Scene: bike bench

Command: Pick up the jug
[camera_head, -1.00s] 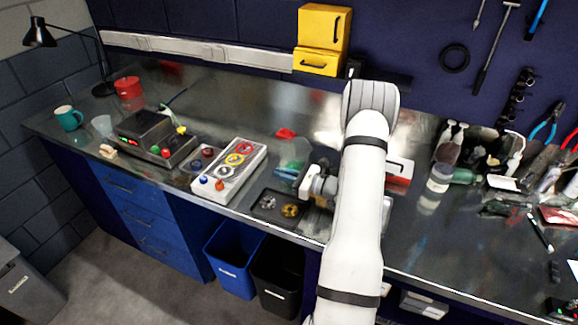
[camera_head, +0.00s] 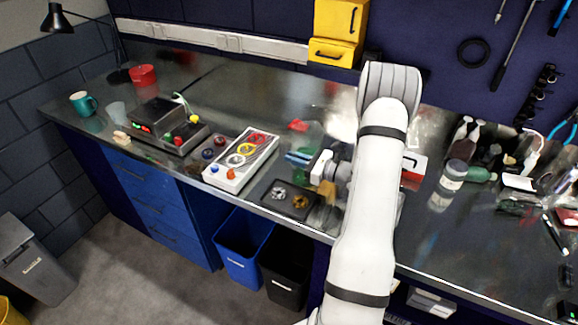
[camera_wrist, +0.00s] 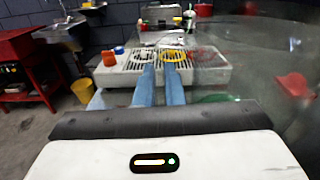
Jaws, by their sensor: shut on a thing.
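The jug (camera_head: 312,135) looks like a clear, see-through vessel near the middle of the bench, just behind my gripper's fingers. Its outline is faint, and my wrist hides part of it. My gripper (camera_head: 297,158) has blue fingers pointing left, at the jug's near side. In the wrist view the fingers (camera_wrist: 160,72) are close together with a narrow gap. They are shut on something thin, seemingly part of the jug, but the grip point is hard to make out. I cannot tell whether the jug is clear of the bench.
A white tray with coloured rings (camera_head: 242,160) lies left of my gripper. A dark tray (camera_head: 290,198) is at the front edge. A red object (camera_head: 298,125) lies behind the fingers. Bottles (camera_head: 448,185) and tools crowd the right. The back middle is bare.

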